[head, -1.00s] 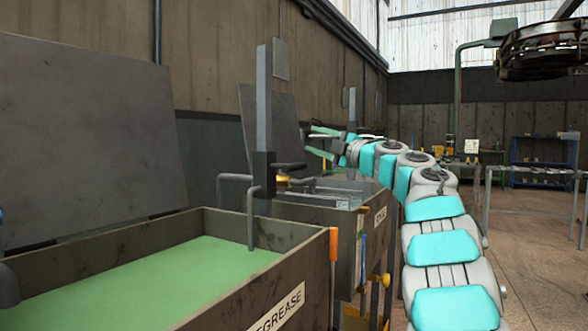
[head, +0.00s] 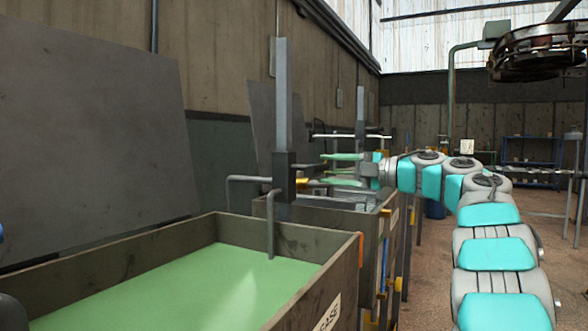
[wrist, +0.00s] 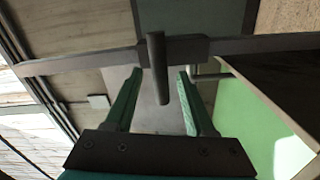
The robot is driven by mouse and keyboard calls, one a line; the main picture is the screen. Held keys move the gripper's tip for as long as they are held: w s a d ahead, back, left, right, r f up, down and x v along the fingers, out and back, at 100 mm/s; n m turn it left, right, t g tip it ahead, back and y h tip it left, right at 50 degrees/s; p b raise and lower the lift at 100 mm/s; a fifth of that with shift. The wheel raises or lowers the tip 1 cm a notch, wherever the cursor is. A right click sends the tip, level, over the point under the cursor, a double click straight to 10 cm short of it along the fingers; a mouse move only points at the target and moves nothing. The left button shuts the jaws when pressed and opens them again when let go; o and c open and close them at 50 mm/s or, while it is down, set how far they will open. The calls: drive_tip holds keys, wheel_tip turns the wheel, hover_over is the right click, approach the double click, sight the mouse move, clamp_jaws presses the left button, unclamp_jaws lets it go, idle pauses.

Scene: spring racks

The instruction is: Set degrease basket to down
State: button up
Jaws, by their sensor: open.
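The degrease tank (head: 330,262) is a dark open box of green liquid (head: 185,285) in the head view; its label is partly cut off. At its far end stands a grey post (head: 284,80) with a dark slider block (head: 284,178). A bent rod (head: 270,225) from the block dips into the liquid; no basket shows. A short dark handle (head: 306,166) sticks out from the block toward my gripper (head: 322,169). In the wrist view, the handle (wrist: 157,68) lies between the green fingertips of my open gripper (wrist: 160,74), with gaps on both sides.
A second tank (head: 398,215) with its own post (head: 359,120) stands just behind. Large grey panels (head: 90,140) lean along the left wall. An orange upright piece (head: 361,250) is at the degrease tank's corner. Open floor (head: 425,270) lies to the right.

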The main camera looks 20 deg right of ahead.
sight(290, 168)
drive_tip(key=x, duration=0.7)
drive_tip(key=shift+w+a+f, duration=0.1)
drive_tip(key=shift+w+a, duration=0.15)
clamp_jaws()
drive_tip(key=shift+f, duration=0.15)
idle(1.1)
